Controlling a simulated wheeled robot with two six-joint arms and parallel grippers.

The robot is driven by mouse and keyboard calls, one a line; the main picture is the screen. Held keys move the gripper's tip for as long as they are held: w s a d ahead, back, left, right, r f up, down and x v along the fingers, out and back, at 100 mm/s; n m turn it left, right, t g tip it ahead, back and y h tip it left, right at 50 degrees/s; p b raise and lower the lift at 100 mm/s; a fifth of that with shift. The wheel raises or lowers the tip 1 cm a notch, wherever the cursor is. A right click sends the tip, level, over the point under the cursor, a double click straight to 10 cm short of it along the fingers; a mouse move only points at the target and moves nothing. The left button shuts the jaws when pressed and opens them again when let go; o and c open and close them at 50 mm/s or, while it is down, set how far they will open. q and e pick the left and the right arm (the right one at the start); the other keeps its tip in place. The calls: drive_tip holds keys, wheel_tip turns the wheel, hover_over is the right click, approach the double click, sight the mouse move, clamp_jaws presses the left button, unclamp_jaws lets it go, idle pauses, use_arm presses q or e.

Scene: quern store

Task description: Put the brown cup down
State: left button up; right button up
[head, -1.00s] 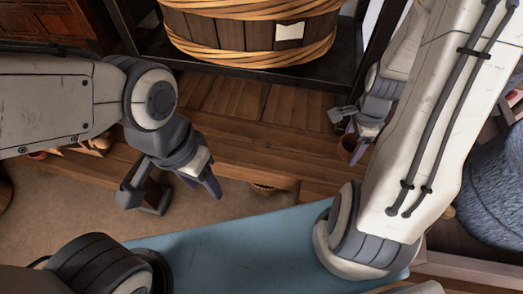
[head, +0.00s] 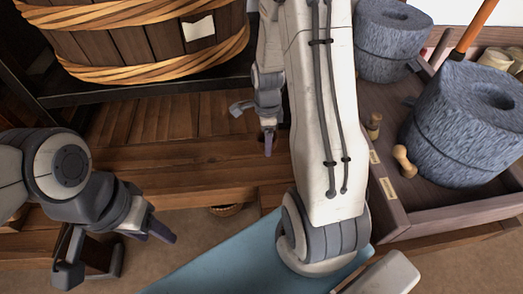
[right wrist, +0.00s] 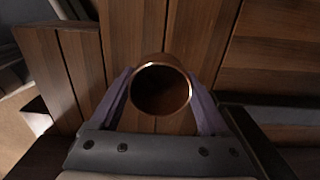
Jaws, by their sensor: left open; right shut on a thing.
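The brown cup (right wrist: 162,88) sits between the two purple-tipped fingers of my right gripper (right wrist: 160,105) in the right wrist view, its round open mouth facing the camera. My right gripper is shut on it, over wooden boards; I cannot tell whether the cup touches them. In the head view my right gripper (head: 255,125) is in front of the wooden shelf, and I cannot make out the cup there. My left gripper (head: 115,252) is open and empty at the lower left, away from the cup.
A large banded wooden tub (head: 150,42) stands on a dark frame at the back. Grey querns (head: 470,125) stand in a wooden tray (head: 450,215) at right, with small wooden pegs (head: 404,160). The plank bench (head: 190,160) has bare room.

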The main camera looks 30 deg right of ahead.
sight(262, 147)
drive_tip(key=shift+w+a+f, duration=0.25)
drive_tip(key=shift+w+f, duration=0.25)
drive_tip(key=shift+w, duration=0.15)
wheel_tip(262, 147, down, 4)
drive_tip(key=b, duration=0.2)
drive_tip(key=shift+b, duration=0.3)
drive_tip(key=shift+r, duration=0.1)
